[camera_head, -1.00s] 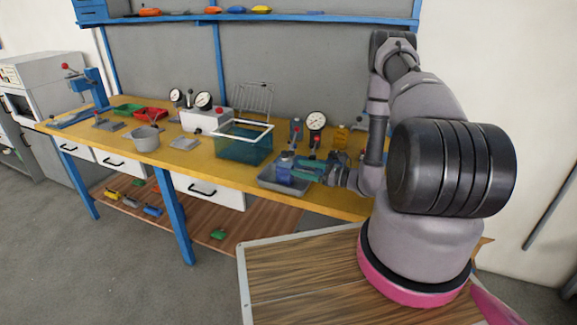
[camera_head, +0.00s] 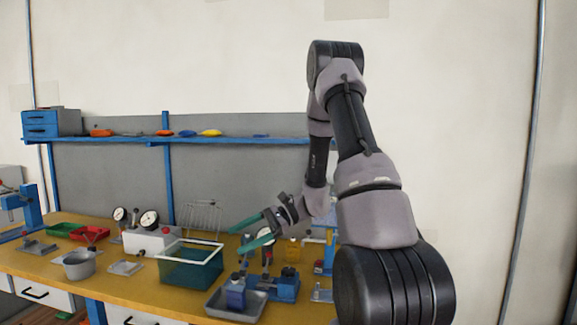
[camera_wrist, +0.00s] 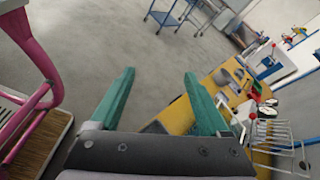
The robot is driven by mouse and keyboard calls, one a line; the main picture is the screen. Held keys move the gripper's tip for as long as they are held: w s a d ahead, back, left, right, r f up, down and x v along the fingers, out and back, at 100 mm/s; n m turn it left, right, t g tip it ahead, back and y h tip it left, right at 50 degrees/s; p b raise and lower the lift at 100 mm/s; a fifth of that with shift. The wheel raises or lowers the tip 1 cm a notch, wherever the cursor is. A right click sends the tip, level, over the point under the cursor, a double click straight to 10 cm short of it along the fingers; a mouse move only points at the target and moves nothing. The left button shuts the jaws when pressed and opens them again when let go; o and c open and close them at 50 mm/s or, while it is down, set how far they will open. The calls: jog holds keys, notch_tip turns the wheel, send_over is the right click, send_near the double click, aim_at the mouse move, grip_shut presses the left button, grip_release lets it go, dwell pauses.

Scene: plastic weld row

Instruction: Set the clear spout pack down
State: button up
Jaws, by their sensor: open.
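The clear spout pack (camera_head: 236,297) shows blue and stands in the shallow grey metal tray (camera_head: 250,314) at the bench's front edge; it looks upright with a dark cap on top. My gripper (camera_head: 237,241) is open and empty, its green fingers raised above the bench, up from the tray and apart from the pack. In the wrist view the two green fingers (camera_wrist: 160,78) are spread wide with nothing between them. The pack is not seen in the wrist view.
A teal open bin (camera_head: 190,268) stands left of the tray. A blue clamp fixture (camera_head: 285,288) is just right of it, with an amber bottle (camera_head: 293,250) behind. A wire rack (camera_head: 203,217) and gauges stand at the back.

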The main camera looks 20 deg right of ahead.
jog(key=s+d+r+n+t+h, duration=0.2)
jog(key=s+r+h, duration=0.4)
jog(key=s+r, duration=0.3)
jog(key=s+d+r+n+t+h, duration=0.3)
jog(key=s+r+n+t+h, duration=0.2)
jog(key=r, duration=0.8)
jog(key=s+n+h, duration=0.1)
jog(key=s+n, duration=0.1)
jog(key=s, duration=0.1)
jog(key=shift+s+d, duration=0.35)
jog(key=shift+s, duration=0.05)
